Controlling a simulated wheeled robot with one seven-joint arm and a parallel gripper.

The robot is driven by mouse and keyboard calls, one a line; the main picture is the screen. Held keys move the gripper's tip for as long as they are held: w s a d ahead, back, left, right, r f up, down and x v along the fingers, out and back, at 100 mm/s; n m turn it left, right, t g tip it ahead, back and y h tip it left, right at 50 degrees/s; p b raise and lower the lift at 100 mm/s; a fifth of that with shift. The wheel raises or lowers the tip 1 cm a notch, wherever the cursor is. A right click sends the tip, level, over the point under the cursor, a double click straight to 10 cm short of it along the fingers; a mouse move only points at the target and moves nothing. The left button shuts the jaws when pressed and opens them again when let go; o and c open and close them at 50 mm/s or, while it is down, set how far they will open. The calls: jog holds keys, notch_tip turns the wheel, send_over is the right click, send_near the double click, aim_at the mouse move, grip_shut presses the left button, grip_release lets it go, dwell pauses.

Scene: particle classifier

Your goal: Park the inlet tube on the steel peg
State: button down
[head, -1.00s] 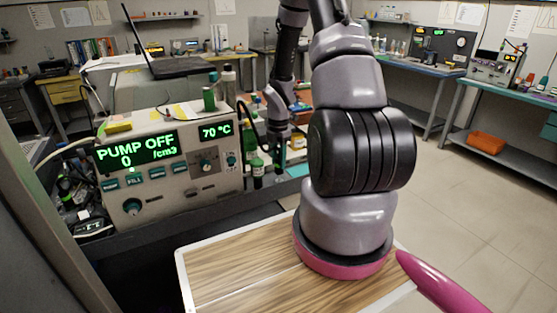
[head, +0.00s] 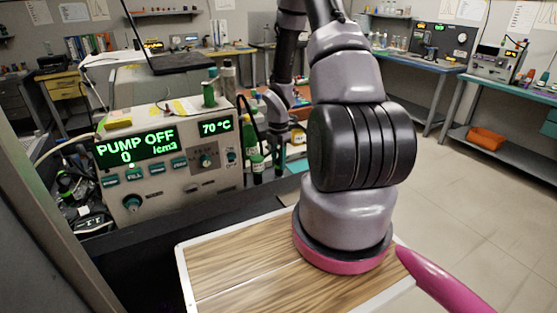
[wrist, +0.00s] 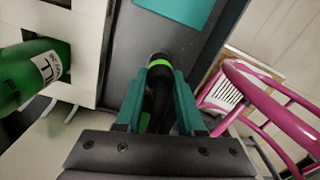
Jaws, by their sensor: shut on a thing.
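My gripper (wrist: 160,85) has teal fingers shut on a dark tube, the inlet tube (wrist: 159,64), in the wrist view. The tube has a bright green band near its black end, and lies between the fingers pointing away from the wrist. In the head view, my gripper shows small behind my arm, right of the pump console (head: 165,160), and its fingertips are hard to make out. A black hose (head: 241,106) arcs at the console's right end. I cannot pick out the steel peg in either view.
A green bottle (wrist: 32,75) with a white label stands left of the gripper in the wrist view. A teal sheet (wrist: 180,8) lies ahead. The console reads PUMP OFF and 70 °C. A laptop (head: 180,62) sits behind it. Bottles (head: 255,162) stand at its right end.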

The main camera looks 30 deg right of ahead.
aim_at(278, 160)
jog(key=shift+f, duration=0.45)
jog(key=shift+c, duration=2.2)
grip_release()
jog(key=shift+r, duration=0.1)
notch_tip(278, 160, up, 11)
jog(key=shift+f, duration=0.2)
